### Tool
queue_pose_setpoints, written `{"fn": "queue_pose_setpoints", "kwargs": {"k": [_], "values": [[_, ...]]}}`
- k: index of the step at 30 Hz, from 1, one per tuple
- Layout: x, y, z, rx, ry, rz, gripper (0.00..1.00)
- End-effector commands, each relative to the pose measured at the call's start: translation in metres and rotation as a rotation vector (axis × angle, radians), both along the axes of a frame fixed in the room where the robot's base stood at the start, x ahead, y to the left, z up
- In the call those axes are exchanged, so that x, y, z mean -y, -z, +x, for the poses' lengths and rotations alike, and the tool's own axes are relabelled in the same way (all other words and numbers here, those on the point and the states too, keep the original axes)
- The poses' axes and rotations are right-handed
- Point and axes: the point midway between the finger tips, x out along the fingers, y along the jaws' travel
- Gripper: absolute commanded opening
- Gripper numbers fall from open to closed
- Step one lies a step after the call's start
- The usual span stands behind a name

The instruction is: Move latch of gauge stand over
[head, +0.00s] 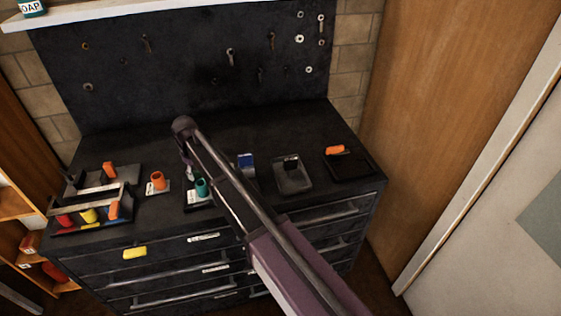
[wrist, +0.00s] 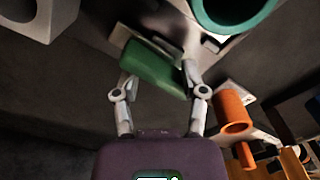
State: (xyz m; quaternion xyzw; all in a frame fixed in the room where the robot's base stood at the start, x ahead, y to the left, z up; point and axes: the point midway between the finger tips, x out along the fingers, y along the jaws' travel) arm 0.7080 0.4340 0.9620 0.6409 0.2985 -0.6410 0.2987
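In the wrist view a green block-shaped piece (wrist: 155,68), which looks like the latch, lies at a slant between my fingertips. A teal ring-like cylinder (wrist: 235,12) is just above and right of it. My gripper (wrist: 160,75) has its fingers apart, one on either side of the green piece; firm contact is not clear. In the head view my gripper (head: 189,172) points down beside the teal cylinder (head: 201,187), which stands on a small dark base with a white label. The green piece is not visible there, and my arm covers part of that area.
An orange cylinder (head: 157,180) on a plate stands to the left. A rack with coloured pieces (head: 92,228) is farther left. A blue item (head: 245,160), a grey tray (head: 292,188) and a dark tray (head: 362,172) are right. The black cabinet top (head: 285,125) is clear at the back.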

Motion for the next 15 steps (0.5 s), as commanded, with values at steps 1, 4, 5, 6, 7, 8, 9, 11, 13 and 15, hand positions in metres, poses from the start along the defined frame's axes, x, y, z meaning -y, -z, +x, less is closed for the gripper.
{"fn": "queue_pose_setpoints", "kwargs": {"k": [1,4,5,6,7,8,9,11,13,15], "values": [[0.0,0.0,0.0,0.0,0.03,0.0,0.54],[-0.0001,0.0,0.0,0.0,0.094,0.0,0.54],[-0.0001,0.0,0.0,0.0,0.114,0.0,0.54],[-0.0001,0.0,0.0,0.0,0.14,0.0,0.54],[-0.0001,0.0,0.0,0.0,0.159,0.0,0.54],[-0.0001,0.0,0.0001,0.0,0.179,0.0,0.54],[-0.0001,0.0,0.0,0.0,0.204,0.0,0.54],[-0.0001,0.0,0.0001,0.0,0.244,0.0,0.54],[-0.0001,0.0,0.0,0.0,0.288,0.0,0.54],[-0.0001,0.0,0.0,0.0,0.334,0.0,0.54]]}}
